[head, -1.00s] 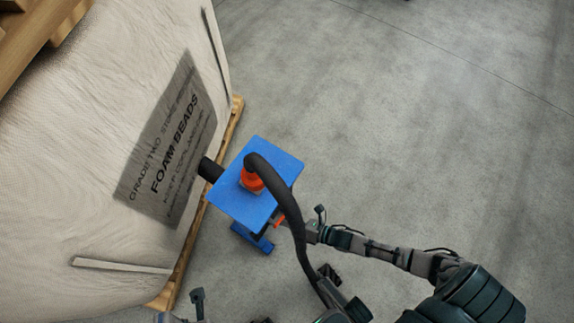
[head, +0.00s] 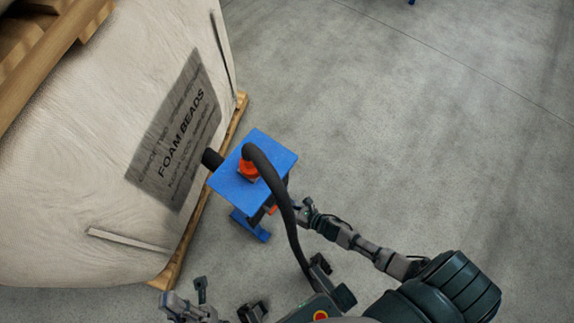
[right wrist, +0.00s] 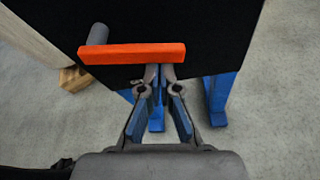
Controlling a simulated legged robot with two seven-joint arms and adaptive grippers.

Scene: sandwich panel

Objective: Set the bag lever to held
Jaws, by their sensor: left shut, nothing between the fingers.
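The lever, an orange bar (right wrist: 132,53), lies almost level across the black face (right wrist: 210,35) of a blue stand in the right wrist view. A bit of it (head: 272,210) shows in the head view under the blue top (head: 228,189). My right gripper (right wrist: 159,72) points at the bar, its fingertips close together just below the bar's lower edge. Contact is not clear. In the head view the right gripper is by the stand's right side, its tips partly hidden. My left gripper (head: 168,300) is shut and empty at the bottom left, apart from the stand.
A large white bag (head: 75,180) labelled FOAM BEADS stands on a wooden pallet (head: 178,265) left of the stand. A black hose (head: 287,205) curves from the orange fitting (head: 249,170) on the stand's top. The floor to the right is clear.

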